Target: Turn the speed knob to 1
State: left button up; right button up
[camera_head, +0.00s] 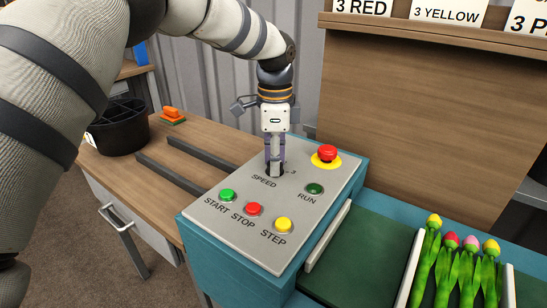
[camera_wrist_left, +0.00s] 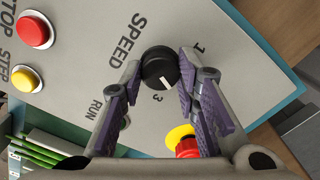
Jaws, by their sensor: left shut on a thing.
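The black speed knob (camera_wrist_left: 157,66) sits on the grey control panel (camera_head: 234,227), by the word SPEED. In the left wrist view its white mark points toward the picture's bottom, slightly right, closer to the printed 3 than to the 1. Any mark between those numbers is hidden behind a finger. My left gripper (camera_head: 274,168) points down over the knob in the head view. Its fingers also show in the left wrist view (camera_wrist_left: 160,62), one on each side of the knob and shut on it. My right gripper is not in view.
On the panel are a red mushroom button (camera_head: 327,153), a dark green RUN button (camera_head: 315,189), and green START (camera_head: 228,195), red STOP (camera_head: 253,209) and yellow STEP (camera_head: 284,224) buttons. Tulips (camera_head: 455,265) lie on the right. A black bucket (camera_head: 118,128) stands on the left.

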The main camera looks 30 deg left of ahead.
pick_arm(q)
jog(key=n, duration=0.4)
jog(key=shift+n, duration=0.3)
jog(key=n, duration=0.3)
jog(key=shift+n, duration=0.3)
jog(key=n, duration=0.4)
jog(key=shift+f+n, duration=0.1)
jog(key=shift+n, duration=2)
jog(key=o, duration=1.2)
jog(key=shift+c, duration=0.2)
